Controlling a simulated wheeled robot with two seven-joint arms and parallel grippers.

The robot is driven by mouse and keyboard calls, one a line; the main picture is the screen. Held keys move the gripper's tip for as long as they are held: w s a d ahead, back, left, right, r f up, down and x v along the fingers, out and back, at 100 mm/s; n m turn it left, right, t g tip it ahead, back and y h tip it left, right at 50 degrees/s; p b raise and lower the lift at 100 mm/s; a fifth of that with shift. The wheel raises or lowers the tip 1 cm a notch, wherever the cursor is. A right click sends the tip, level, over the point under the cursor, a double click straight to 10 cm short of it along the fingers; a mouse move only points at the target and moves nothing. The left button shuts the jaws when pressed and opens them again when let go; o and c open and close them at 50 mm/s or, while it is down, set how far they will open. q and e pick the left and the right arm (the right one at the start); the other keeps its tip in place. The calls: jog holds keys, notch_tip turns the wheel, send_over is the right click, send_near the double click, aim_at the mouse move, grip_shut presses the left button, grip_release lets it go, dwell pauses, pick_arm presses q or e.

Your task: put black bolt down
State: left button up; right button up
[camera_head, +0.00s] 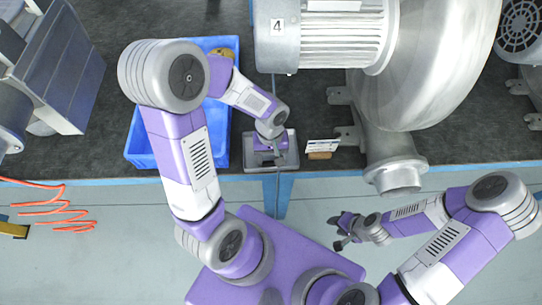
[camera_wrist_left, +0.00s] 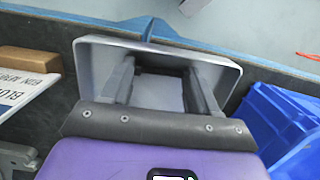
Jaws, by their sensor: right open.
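A small grey tray (camera_head: 291,160) stands on the bench near its front edge, and it also shows in the left wrist view (camera_wrist_left: 222,75). My left gripper (camera_head: 270,154) points down over the tray. In the left wrist view its two fingers (camera_wrist_left: 162,85) are apart, with the tray's floor showing between them. I cannot make out the black bolt in either view; the left hand and arm hide part of the tray. My right gripper (camera_head: 342,232) is open and empty, in front of the bench over the floor.
A blue crate (camera_head: 140,136) stands left of the tray, close by. A sign card (camera_head: 322,146) in a brown block (camera_head: 320,156) stands right of the tray. A large blower (camera_head: 430,70) with its outlet fills the right side. Dark bench top (camera_head: 312,95) is bare behind the tray.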

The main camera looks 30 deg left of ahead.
pick_arm(q)
jog(key=o, duration=0.5)
jog(key=shift+c, duration=0.2)
jog(key=shift+w+r+p, duration=0.1)
jog(key=shift+r+p, duration=0.3)
jog(key=shift+r, duration=0.1)
notch_tip(320, 180, up, 11)
jog(key=w+a+p, duration=0.1)
jog(key=p, duration=0.2)
jog(key=shift+w+p, duration=0.15)
jog(key=shift+p, duration=0.25)
